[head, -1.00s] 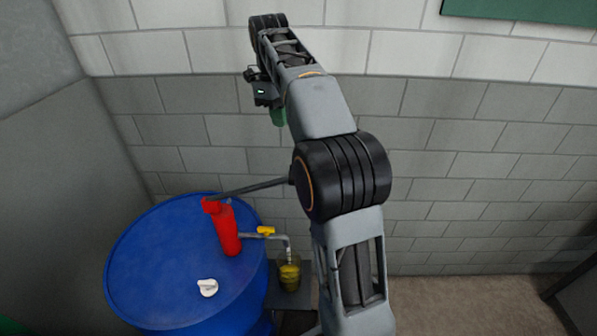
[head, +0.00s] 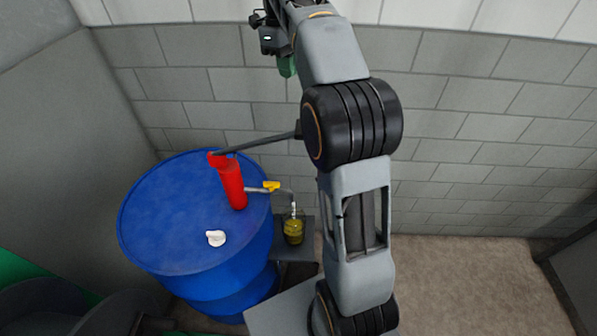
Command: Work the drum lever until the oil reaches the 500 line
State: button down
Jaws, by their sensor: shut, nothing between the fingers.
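A blue drum (head: 170,225) stands at the left with a red pump (head: 233,185) on its top. The dark drum lever (head: 260,142) runs from the pump's head to the right, and its far end is hidden behind my arm. A pipe with a yellow tap handle (head: 271,186) leads from the pump to a spout over a clear jar (head: 294,228). Yellow oil shows in the jar; its marks are too small to read. My gripper (head: 287,66) shows only partly as a green part below the wrist, above and apart from the lever. It is shut and empty.
A white cap (head: 215,238) lies on the drum's top. The jar stands on a small grey stand (head: 297,251) beside the drum. A block wall (head: 470,150) is behind. Bare floor (head: 450,280) lies to the right.

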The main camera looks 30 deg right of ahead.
jog(key=s+f, duration=0.1)
jog(key=s+d+f, duration=0.1)
jog(key=f, duration=0.1)
jog(key=s+f+p, duration=0.1)
jog(key=shift+s+d+f, duration=0.2)
jog(key=shift+d+f, duration=0.05)
jog(key=shift+d, duration=0.05)
jog(key=shift+w, duration=0.15)
jog(key=shift+f, duration=0.1)
jog(key=shift+s+d+f, duration=0.1)
jog(key=shift+s+f, duration=0.1)
jog(key=shift+f, duration=1.5)
jog(key=shift+s+d+f, duration=0.1)
jog(key=shift+s+f, duration=0.05)
jog(key=shift+f, duration=1.5)
jog(key=shift+f, duration=0.15)
